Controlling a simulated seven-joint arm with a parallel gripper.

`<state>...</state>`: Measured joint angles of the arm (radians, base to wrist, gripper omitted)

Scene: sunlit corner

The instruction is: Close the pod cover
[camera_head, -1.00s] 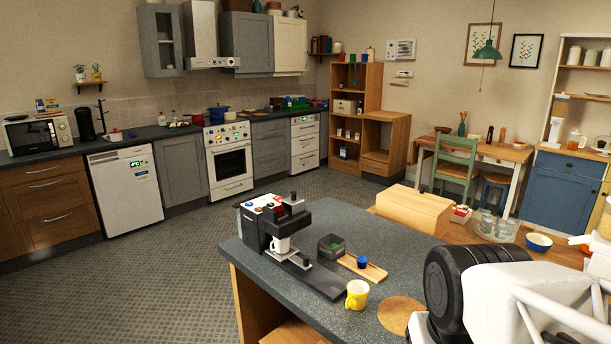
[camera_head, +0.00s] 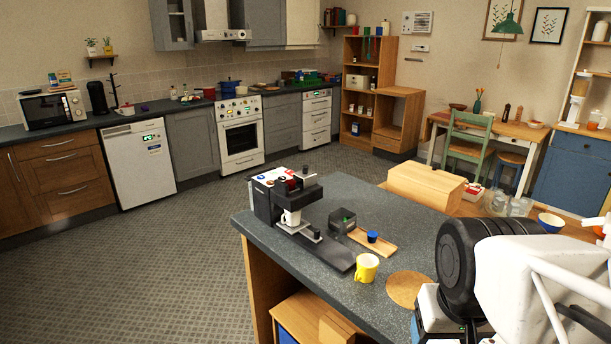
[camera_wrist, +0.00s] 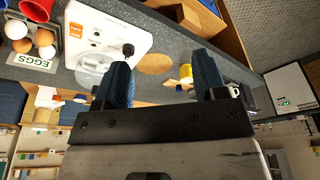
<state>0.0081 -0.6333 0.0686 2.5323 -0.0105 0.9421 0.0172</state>
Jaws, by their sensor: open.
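The black coffee machine (camera_head: 262,203) stands on the dark counter, with a red-and-white patterned top and a white mug (camera_head: 291,217) under its head. A dark raised part (camera_head: 305,181) shows at the top of the head; it may be the pod cover, but its exact position is too small to tell. In the wrist view my gripper (camera_wrist: 163,85) is open and empty, its two blue fingers apart. It is above the counter, away from the machine, which is mostly hidden behind the right finger. In the head view the fingers do not show.
A yellow mug (camera_head: 366,268), a grey container (camera_head: 342,221), a wooden board (camera_head: 380,247) with a blue cup (camera_head: 372,237) and a round mat (camera_head: 407,289) are on the counter. A wooden box (camera_head: 426,187) is behind. In the wrist view, a white appliance (camera_wrist: 135,36) and eggs (camera_wrist: 42,38) are close.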

